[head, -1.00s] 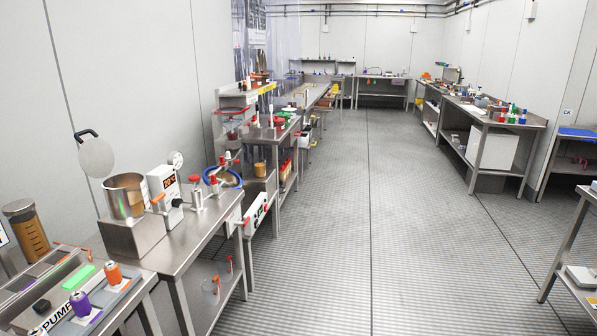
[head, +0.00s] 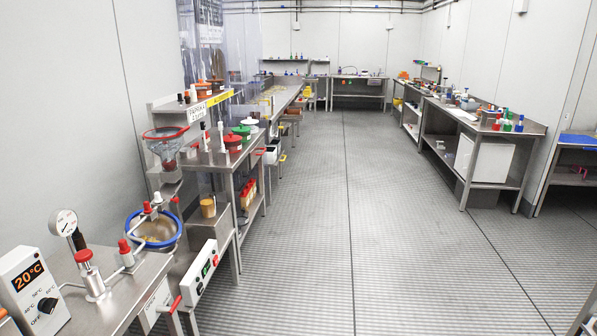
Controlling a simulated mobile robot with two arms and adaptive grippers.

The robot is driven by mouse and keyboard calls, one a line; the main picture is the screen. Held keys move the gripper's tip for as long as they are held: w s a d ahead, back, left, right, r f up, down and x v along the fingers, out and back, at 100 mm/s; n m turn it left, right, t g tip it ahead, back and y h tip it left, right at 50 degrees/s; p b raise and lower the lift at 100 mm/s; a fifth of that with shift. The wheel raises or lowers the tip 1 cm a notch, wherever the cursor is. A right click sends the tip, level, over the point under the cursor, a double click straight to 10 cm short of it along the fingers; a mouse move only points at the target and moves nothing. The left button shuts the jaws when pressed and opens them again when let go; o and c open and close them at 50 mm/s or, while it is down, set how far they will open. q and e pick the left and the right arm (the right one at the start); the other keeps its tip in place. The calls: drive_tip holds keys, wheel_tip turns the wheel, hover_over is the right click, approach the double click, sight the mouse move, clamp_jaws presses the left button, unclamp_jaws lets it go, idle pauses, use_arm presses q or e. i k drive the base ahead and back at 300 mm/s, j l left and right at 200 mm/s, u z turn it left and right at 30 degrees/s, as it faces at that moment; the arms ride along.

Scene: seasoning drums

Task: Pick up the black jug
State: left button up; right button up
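I cannot make out a black jug in the head view. The small dark items on the far benches are too small to tell apart. Neither of my grippers is in view.
A steel bench (head: 112,288) with a temperature box (head: 34,291) and a blue-rimmed bowl (head: 153,229) is at the near left. More benches line the left wall. A bench with bottles (head: 507,125) and a white box (head: 485,159) stands right. The middle floor (head: 330,220) is clear.

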sight(208, 203)
drive_tip(key=i+u, duration=0.1)
drive_tip(key=i, duration=0.5)
drive_tip(key=i+l+u, duration=0.1)
drive_tip(key=i, duration=0.5)
drive_tip(key=i+l+u, duration=0.1)
drive_tip(key=i, duration=0.45)
drive_tip(key=l, duration=0.05)
